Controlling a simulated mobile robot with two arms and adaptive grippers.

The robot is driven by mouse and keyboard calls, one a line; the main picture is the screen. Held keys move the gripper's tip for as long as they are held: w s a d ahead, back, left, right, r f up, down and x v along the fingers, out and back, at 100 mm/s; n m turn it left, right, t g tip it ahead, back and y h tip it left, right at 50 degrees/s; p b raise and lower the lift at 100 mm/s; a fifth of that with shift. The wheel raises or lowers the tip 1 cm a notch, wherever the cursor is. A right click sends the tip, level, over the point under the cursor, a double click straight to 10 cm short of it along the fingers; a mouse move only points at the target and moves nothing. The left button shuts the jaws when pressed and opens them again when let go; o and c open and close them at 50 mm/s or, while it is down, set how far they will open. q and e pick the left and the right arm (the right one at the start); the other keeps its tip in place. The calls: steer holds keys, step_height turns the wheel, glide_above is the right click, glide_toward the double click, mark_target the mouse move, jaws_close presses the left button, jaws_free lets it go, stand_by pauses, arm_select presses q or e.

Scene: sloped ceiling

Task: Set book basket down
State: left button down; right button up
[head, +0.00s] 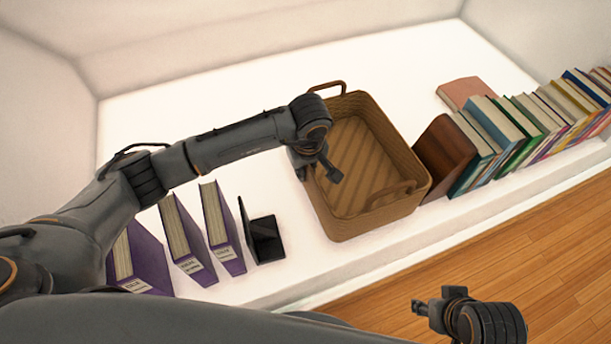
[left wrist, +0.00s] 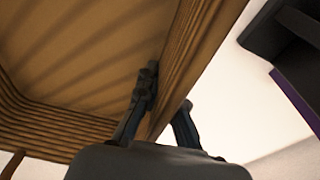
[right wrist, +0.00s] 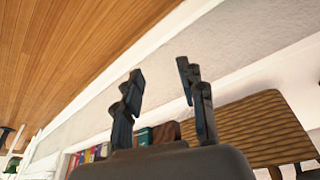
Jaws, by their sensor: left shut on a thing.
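The book basket (head: 355,160) is a brown woven box with two loop handles, and it is empty inside. It sits on or just above the white shelf (head: 290,75); I cannot tell if its base touches. My left gripper (head: 318,172) is shut on the basket's left wall, one finger inside and one outside. The left wrist view shows this grip (left wrist: 168,105) and the basket's inside (left wrist: 90,50). My right gripper (head: 420,306) is over the wooden floor, apart from the basket. In the right wrist view its fingers (right wrist: 160,85) are spread with nothing between them.
Purple books (head: 222,230) and a black bookend (head: 262,238) stand left of the basket. A brown wooden bookend (head: 446,155) and a row of books (head: 520,125) stand close on its right. The shelf behind is clear. The wooden floor (head: 480,245) lies in front.

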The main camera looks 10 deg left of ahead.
arm_select(q)
steer(key=shift+f, duration=0.75)
arm_select(e)
steer(key=shift+w+a+t, duration=0.25)
steer(key=shift+w+t, duration=0.15)
steer(key=shift+w, duration=0.4)
arm_select(q)
steer(key=shift+f, duration=0.1)
steer(key=c, duration=1.5)
jaws_free()
arm_select(e)
steer(key=shift+w+r, duration=0.1)
steer(key=shift+w, duration=0.2)
